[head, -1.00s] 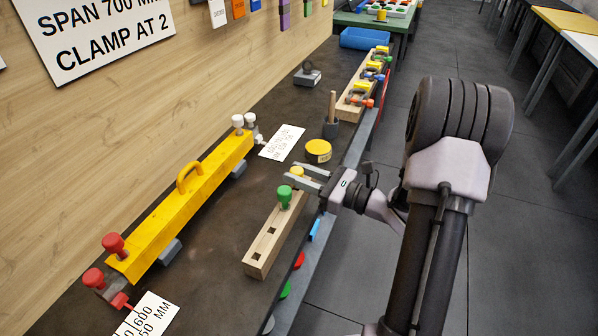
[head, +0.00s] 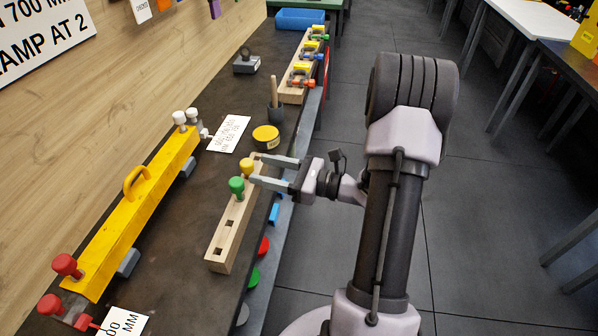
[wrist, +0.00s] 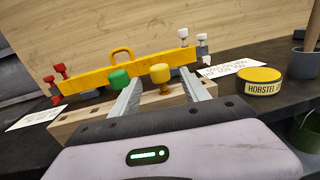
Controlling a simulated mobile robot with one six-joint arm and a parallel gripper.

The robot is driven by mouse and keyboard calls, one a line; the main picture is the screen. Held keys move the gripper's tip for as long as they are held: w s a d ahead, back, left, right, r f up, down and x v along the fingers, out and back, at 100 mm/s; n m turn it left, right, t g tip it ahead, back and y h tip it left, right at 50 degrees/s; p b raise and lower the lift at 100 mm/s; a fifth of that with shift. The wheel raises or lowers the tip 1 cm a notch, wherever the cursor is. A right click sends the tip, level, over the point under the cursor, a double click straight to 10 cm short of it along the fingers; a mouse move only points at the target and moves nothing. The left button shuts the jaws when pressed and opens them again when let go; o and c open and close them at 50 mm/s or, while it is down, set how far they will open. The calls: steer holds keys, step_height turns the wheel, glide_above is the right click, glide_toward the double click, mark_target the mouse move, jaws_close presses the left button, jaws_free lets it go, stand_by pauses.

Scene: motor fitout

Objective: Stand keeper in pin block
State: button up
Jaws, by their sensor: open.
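The pin block (head: 222,244) is a long pale wooden bar with square holes, lying near the bench's front edge. A green-knobbed keeper (head: 237,186) and a yellow-knobbed keeper (head: 247,167) stand upright in it towards its far end. Two square holes nearer the camera look empty. My gripper (head: 254,168) is open, its fingertips beside the yellow knob. In the wrist view the yellow knob (wrist: 160,74) shows between and beyond the two fingers, and the green knob (wrist: 119,79) is just outside the left finger. I cannot tell whether either finger touches a knob.
A yellow beam (head: 130,215) with a handle and red and white knobbed clamps lies along the wall side. A yellow round tin (head: 266,137), a cup with a stick (head: 275,112) and a wooden rack of clamps (head: 296,90) stand farther back.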

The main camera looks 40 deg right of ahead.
steer(key=p+v, duration=0.2)
steer(key=v, duration=1.1)
